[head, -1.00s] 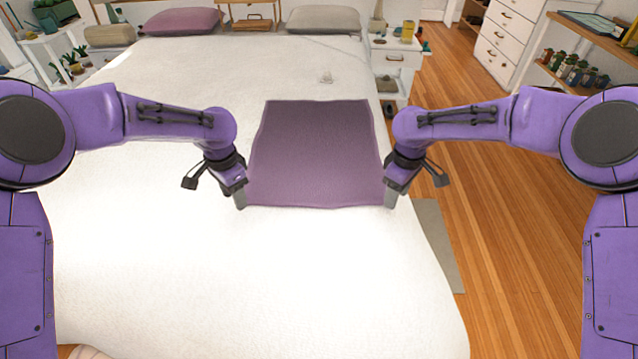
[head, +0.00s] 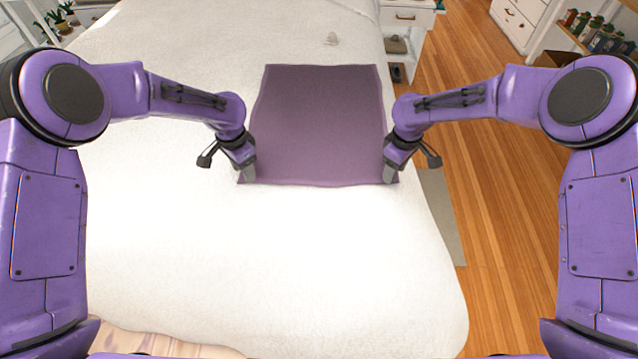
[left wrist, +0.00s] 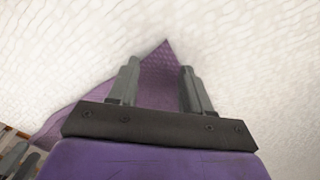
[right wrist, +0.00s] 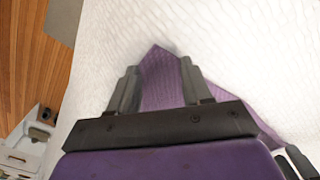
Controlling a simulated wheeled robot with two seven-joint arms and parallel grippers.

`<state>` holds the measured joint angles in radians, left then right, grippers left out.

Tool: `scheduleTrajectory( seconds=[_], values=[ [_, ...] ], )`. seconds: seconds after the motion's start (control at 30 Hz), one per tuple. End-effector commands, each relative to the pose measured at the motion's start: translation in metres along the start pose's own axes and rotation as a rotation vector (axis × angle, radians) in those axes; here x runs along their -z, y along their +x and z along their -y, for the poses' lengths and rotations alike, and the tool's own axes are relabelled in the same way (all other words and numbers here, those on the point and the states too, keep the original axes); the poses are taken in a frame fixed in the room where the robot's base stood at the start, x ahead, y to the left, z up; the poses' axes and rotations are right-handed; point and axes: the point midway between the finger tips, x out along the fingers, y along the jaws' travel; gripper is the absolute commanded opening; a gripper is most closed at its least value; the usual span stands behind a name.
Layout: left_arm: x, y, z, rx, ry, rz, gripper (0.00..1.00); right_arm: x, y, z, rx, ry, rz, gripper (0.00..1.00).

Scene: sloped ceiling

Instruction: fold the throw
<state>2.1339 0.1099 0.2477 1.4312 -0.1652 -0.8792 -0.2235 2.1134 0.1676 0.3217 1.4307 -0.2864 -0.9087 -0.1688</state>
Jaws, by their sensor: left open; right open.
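The purple throw (head: 318,125) lies flat and spread out on the white bed, roughly square, its near edge slightly wavy. My left gripper (head: 247,178) is at its near left corner, and my right gripper (head: 389,177) is at its near right corner. In the left wrist view, the open fingers (left wrist: 156,80) stand either side of the throw's pointed corner (left wrist: 162,62). In the right wrist view, the open fingers (right wrist: 160,78) also straddle a corner (right wrist: 158,65). I cannot tell whether the fingers touch the cloth.
The white bed (head: 250,265) is bare in front of the throw and to its left. Wooden floor (head: 500,220) and a grey mat (head: 442,215) lie right of the bed. A white nightstand (head: 405,18) stands at the back.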

Motion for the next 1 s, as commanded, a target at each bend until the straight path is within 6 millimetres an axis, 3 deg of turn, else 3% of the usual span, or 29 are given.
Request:
scheduleTrajectory(
  seconds=[0.37, 0.7, 1.0],
  values=[
    [0.003, 0.015, 0.003, -0.006, -0.001, 0.005, 0.49, 0.003, 0.015, -0.003, 0.006, 0.001, 0.005, 0.49],
    [0.001, 0.013, 0.003, -0.006, -0.002, 0.008, 0.00, 0.003, 0.013, -0.002, 0.007, -0.001, 0.008, 0.00],
    [0.001, 0.014, 0.003, -0.006, -0.002, 0.010, 0.00, 0.001, 0.014, -0.003, 0.007, 0.000, 0.010, 0.00]
  ],
)
